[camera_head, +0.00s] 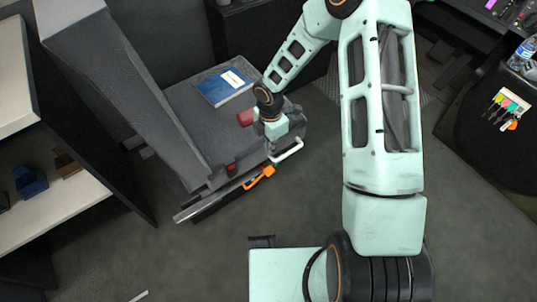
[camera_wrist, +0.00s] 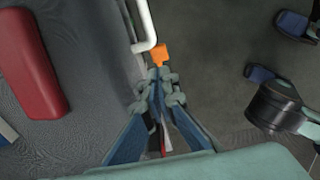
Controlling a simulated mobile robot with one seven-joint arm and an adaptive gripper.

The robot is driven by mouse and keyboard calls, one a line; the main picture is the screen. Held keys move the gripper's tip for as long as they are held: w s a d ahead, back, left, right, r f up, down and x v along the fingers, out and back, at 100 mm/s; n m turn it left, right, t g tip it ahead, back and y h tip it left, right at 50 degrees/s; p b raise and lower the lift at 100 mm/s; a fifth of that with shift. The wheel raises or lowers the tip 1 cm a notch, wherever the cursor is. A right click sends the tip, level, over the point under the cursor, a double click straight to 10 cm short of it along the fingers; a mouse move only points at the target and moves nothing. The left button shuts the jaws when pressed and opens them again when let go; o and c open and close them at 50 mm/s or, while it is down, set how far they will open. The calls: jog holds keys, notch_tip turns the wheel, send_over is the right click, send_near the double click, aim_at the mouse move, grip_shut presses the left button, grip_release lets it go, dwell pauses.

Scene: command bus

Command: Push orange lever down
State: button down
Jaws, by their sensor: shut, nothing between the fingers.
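The orange lever (camera_head: 260,177) sits low along the near side of the grey seat (camera_head: 205,120) in the head view. In the wrist view the orange lever (camera_wrist: 161,54) shows as a small orange piece just beyond my fingertips, near the bent end of a white bar (camera_wrist: 143,22). My gripper (camera_wrist: 159,90) has its blue fingers brought together and holds nothing. I cannot tell whether the fingertips touch the lever. In the head view my wrist hangs over the seat's edge and my fingers cannot be made out.
A red padded piece (camera_wrist: 30,65) lies left of my fingers. The white bar (camera_head: 288,151) runs close beside my wrist. A blue book (camera_head: 224,87) lies on the seat, and the tall grey backrest (camera_head: 125,85) rises at left. Floor is open right of the seat.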

jog(key=shift+w+d+r, duration=0.1)
jog(key=shift+d+r, duration=0.1)
jog(key=shift+r, duration=0.7)
jog(key=s+a+f+t+h+b, duration=0.1)
jog(key=s+a+t+h+b, duration=0.1)
jog(key=s+a+h, duration=0.2)
jog(key=s+a, duration=0.1)
jog(key=a, duration=0.2)
jog(key=shift+a+f+t, duration=0.15)
jog(key=shift+f+t, duration=0.05)
jog(key=shift+t, duration=0.2)
